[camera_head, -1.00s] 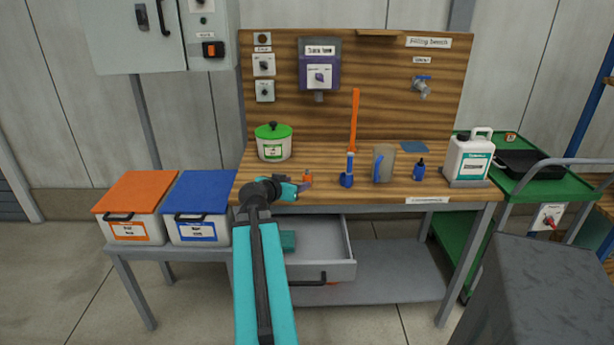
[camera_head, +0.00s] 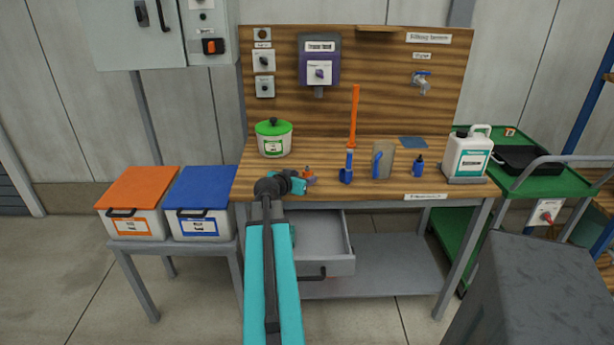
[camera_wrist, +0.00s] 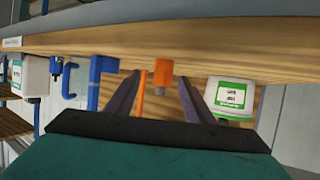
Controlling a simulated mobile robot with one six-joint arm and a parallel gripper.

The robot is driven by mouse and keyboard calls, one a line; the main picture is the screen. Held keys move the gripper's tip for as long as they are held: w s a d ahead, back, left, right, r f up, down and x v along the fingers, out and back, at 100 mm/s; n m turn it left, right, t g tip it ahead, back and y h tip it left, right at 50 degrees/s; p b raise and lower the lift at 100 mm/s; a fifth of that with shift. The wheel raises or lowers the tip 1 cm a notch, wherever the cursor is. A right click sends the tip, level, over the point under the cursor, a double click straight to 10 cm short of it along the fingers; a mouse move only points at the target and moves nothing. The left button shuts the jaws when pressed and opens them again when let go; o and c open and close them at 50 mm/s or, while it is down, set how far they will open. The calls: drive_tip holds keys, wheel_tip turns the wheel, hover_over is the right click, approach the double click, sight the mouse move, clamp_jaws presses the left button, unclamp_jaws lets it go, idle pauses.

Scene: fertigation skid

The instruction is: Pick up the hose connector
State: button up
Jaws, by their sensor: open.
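The hose connector (camera_head: 309,173) is a small orange piece with a grey end, standing near the front edge of the wooden bench, left of centre. In the wrist view the connector (camera_wrist: 163,72) shows between and just beyond the two finger tips. My gripper (camera_wrist: 159,80) is open and empty, its dark fingers on either side of the connector in that view. I cannot tell whether a finger touches it. In the head view my gripper (camera_head: 303,182) is beside the connector at the bench's front edge and partly overlaps it.
A green-lidded tub (camera_head: 274,138) stands behind to the left. A blue-and-orange tool (camera_head: 346,168), a blue-handled jug (camera_head: 384,162), a blue bottle (camera_head: 419,167) and a white canister (camera_head: 467,155) stand to the right. An open drawer (camera_head: 330,262) juts out below the bench.

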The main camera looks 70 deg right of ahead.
sight(306, 175)
drive_tip(key=shift+p+x, duration=0.75)
drive_tip(key=shift+x, duration=1.9)
drive_tip(key=shift+w+r, duration=0.1)
drive_tip(key=shift+w, duration=0.05)
drive_tip(key=shift+c, duration=0.2)
drive_tip(key=c, duration=1.1)
